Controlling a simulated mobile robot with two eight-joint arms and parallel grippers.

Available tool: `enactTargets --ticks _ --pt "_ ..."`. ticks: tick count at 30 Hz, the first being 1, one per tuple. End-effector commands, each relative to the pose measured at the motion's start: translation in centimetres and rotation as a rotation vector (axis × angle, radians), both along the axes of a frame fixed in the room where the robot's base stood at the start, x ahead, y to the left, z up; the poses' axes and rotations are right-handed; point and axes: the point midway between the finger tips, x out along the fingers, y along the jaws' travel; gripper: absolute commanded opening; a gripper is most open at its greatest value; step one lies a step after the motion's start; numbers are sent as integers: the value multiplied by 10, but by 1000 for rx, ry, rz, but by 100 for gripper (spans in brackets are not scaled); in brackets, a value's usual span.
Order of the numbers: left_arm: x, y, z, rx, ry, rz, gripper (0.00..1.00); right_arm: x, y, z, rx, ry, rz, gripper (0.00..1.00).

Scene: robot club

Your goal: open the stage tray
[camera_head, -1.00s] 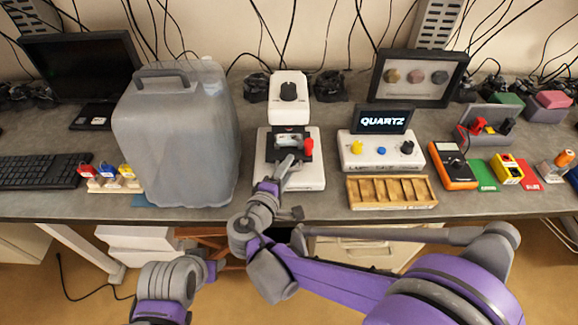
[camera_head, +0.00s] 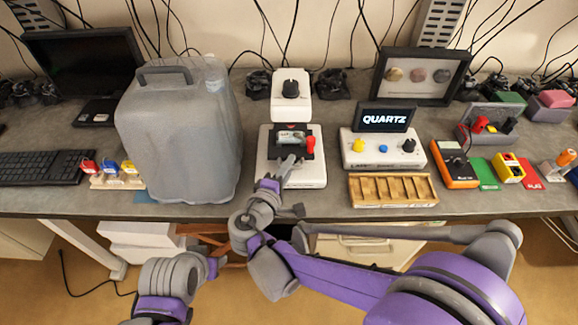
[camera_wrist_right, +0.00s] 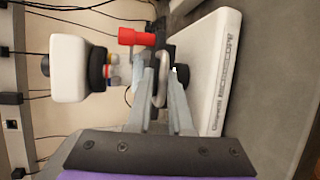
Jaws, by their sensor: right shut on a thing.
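The stage tray (camera_head: 306,148) is a black part on a white instrument base (camera_head: 302,180) at the middle of the bench. A red knob (camera_head: 310,145) stands at its right side. My right gripper (camera_head: 289,163) reaches it from the front. In the right wrist view my right gripper (camera_wrist_right: 163,88) is shut on a grey loop-shaped handle (camera_wrist_right: 161,73) at the tray. The tray itself is partly hidden behind the fingers there. Of my left arm only links show at the bottom left; its gripper is not visible.
A large grey jug (camera_head: 180,135) stands close on the left. A white control box (camera_head: 383,150) with a QUARTZ display (camera_head: 384,118) and a wooden sorter (camera_head: 393,190) are on the right.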

Motion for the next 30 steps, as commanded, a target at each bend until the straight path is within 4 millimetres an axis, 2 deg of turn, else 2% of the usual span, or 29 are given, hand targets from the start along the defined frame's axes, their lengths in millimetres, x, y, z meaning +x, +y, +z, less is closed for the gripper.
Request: enactTargets --ticks 1,22,26,30 --pt "0 0 -1 0 1 0 50 -1 -1 -5 8 10 -4 0" --pt "-1 0 -2 0 1 0 50 -3 -1 -6 8 10 -4 0" --pt "-2 0 -6 0 4 0 50 -23 -1 -6 8 12 -2 0" --pt "-5 0 -14 0 9 0 50 -60 0 -7 8 12 0 0"
